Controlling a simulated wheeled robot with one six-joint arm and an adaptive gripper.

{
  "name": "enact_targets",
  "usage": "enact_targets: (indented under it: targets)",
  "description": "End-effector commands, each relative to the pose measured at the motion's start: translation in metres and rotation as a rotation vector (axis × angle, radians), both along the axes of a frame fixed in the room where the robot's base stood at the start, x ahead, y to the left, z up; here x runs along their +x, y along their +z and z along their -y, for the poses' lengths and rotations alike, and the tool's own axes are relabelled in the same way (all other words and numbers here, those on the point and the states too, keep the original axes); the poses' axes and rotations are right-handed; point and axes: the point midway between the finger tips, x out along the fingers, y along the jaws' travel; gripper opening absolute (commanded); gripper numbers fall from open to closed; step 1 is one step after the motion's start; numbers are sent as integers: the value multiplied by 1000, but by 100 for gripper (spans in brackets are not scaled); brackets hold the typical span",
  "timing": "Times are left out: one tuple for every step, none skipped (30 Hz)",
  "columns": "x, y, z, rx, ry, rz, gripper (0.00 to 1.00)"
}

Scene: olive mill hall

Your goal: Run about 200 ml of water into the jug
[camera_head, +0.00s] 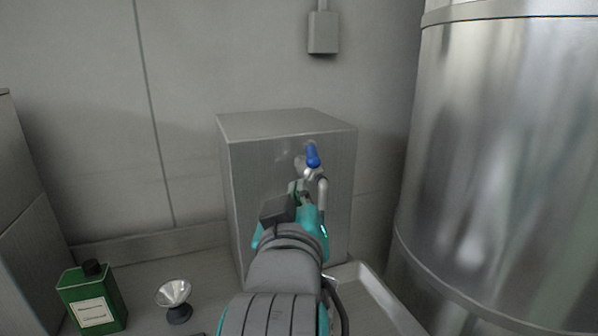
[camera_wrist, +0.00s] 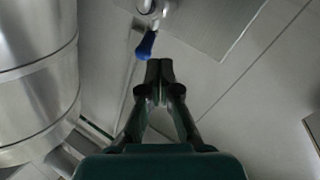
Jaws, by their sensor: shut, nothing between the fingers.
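A steel box (camera_head: 290,150) stands against the wall with a tap on its front. The tap has a blue lever (camera_head: 313,155) at the top and a curved metal spout (camera_head: 322,190) below it. My gripper (camera_head: 297,187) is in front of the tap, partly hidden by my own arm. In the wrist view my gripper (camera_wrist: 160,68) is shut and empty. The blue lever (camera_wrist: 146,44) shows just beyond and left of its fingertips; I cannot tell whether they touch. No jug can be seen; my arm hides the area below the spout.
A green bottle (camera_head: 92,300) with a black cap and a small metal funnel (camera_head: 173,293) stand on the counter at the left. A pale tray rim (camera_head: 372,287) shows right of my arm. A large steel tank (camera_head: 500,170) fills the right side.

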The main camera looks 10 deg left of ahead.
Motion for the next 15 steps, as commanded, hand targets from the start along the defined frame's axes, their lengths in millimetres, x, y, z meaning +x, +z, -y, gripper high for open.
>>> enact_targets:
  targets:
    - [-2,-4,-5,-106,-9,18,0]
    - [-3,-5,-7,-173,-17,30,0]
    - [-5,-7,-9,-262,-27,46,0]
    - [-6,-8,-11,-329,-35,60,0]
    - [-7,-9,-13,-397,-44,70,0]
    - [-8,-11,-16,-489,-55,85,0]
    - [-10,-12,-18,-558,-62,97,0]
    - [-11,-13,-20,-626,-71,107,0]
    - [-13,-15,-23,-718,-82,121,0]
    - [-14,-16,-25,-787,-92,131,0]
    - [-16,-17,-27,-856,-100,142,0]
    - [-18,-18,-29,-947,-113,156,0]
    - [-20,-19,-31,-1017,-120,165,0]
    - [-22,-21,-33,-1085,-130,172,0]
    - [-24,-22,-36,-1174,-141,184,0]
